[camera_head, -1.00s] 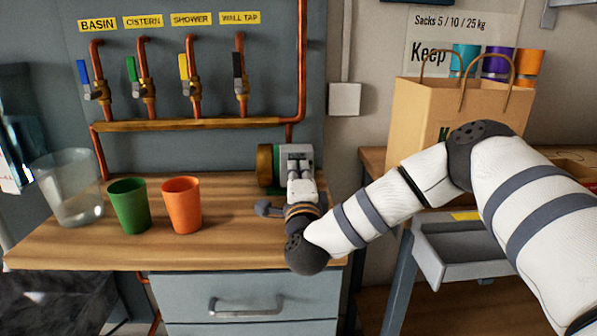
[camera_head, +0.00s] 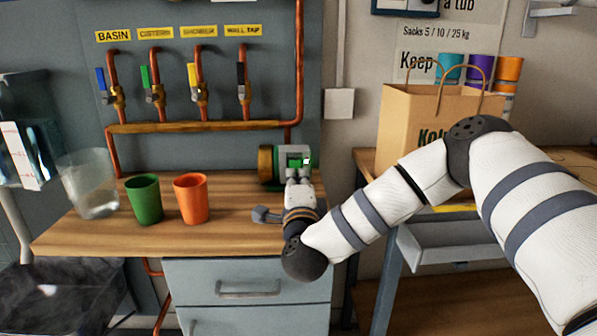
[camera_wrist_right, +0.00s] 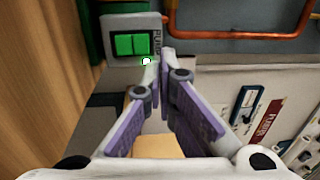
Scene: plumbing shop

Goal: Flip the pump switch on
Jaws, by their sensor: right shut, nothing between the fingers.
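The pump (camera_head: 267,164), with a brass-coloured end and a grey switch box, sits at the back right of the wooden bench. Its switch (camera_head: 295,160) shows lit green in the head view. In the right wrist view the switch (camera_wrist_right: 132,44) is a bright green two-part rocker beside a "PUMP" label, with a small white dot near the box's lower corner. My right gripper (camera_head: 299,175) is in front of the box, shut and empty. In the wrist view its fingertips (camera_wrist_right: 160,60) are just beside the box's lower right corner; I cannot tell whether they touch it. My left gripper is out of view.
A green cup (camera_head: 145,200), an orange cup (camera_head: 191,199) and a clear container (camera_head: 90,184) stand on the bench left of my arm. Copper pipes with several labelled valves (camera_head: 157,94) run behind. A paper bag (camera_head: 410,120) stands to the right.

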